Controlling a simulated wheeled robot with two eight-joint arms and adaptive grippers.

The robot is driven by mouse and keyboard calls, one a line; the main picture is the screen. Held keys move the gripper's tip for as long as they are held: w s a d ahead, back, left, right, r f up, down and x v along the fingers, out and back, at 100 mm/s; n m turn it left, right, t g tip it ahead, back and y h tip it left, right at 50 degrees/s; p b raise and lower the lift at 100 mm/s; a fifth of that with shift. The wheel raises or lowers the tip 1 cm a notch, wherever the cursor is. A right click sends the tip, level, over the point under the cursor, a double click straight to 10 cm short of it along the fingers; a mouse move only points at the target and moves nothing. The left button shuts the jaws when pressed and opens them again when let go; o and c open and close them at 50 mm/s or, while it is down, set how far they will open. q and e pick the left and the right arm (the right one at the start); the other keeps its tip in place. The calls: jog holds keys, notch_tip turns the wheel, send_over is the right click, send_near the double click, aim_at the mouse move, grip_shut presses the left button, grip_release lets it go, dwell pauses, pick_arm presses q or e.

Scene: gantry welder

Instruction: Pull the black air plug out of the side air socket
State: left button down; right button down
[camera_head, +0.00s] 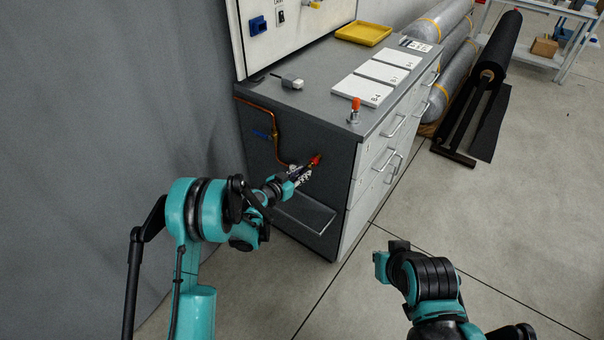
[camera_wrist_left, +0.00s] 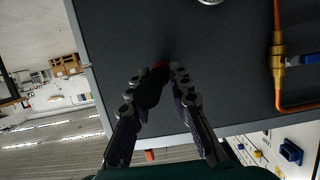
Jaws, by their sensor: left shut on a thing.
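My left gripper (camera_head: 303,174) reaches the dark side panel (camera_head: 337,180) of the grey cabinet. In the left wrist view its two fingers (camera_wrist_left: 166,90) are closed around the black air plug (camera_wrist_left: 149,90). The fingers and plug hide the side socket, so I cannot tell whether the plug is still seated. My right arm (camera_head: 432,280) shows at the lower right, but its gripper is not visible.
A copper pipe (camera_head: 278,150) with a blue-handled valve (camera_head: 262,134) runs down the panel beside the gripper. A small ledge (camera_head: 305,212) juts out below. White plates (camera_head: 361,90) and an orange-topped fitting (camera_head: 355,106) stand on the cabinet. The floor in front is clear.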

aim_at(295, 180)
pick_arm(q)
jog(key=shift+s+a, duration=0.75)
jog(key=shift+s, duration=0.3)
jog(key=shift+s+a, duration=0.75)
jog(key=shift+s, duration=0.25)
jog(key=shift+a+r, duration=0.1)
